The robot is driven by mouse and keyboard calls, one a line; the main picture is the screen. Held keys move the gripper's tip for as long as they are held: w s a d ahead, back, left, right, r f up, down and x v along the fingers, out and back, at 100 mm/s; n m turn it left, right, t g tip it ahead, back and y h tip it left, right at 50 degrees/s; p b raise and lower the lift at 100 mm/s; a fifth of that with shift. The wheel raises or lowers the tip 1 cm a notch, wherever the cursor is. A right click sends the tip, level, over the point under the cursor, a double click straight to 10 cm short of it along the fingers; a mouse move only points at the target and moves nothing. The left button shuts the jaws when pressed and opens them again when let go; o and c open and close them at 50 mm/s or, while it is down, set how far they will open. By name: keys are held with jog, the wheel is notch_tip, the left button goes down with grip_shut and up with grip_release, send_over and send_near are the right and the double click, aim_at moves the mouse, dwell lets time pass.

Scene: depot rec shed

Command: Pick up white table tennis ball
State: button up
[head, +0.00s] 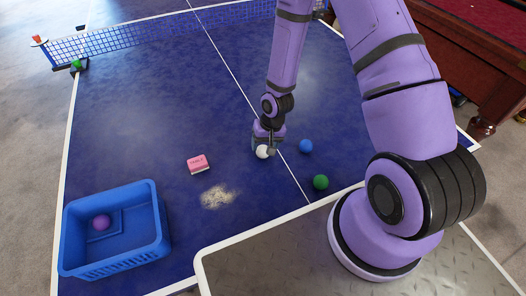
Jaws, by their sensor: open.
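The white table tennis ball (262,152) lies on the blue table (150,130), just left of the white centre line. My gripper (267,149) is right at the ball, pointing down, with its fingers close beside it. The jaws are open. The gripper partly hides the ball's upper side, and I cannot tell whether a finger touches it.
A blue ball (306,146) and a green ball (320,182) lie to the right. A pink box (198,164) and a pale powdery patch (217,197) lie left. A blue basket (152,222) holds a purple ball (101,222). A net (120,38) crosses the back.

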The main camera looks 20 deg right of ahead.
aim_at(264, 147)
jog(key=shift+w+a+f, duration=0.1)
jog(key=shift+a+f, duration=0.1)
jog(key=shift+f, duration=1.55)
jog(key=shift+c, duration=0.2)
jog(key=c, duration=0.6)
jog(key=shift+r, duration=0.1)
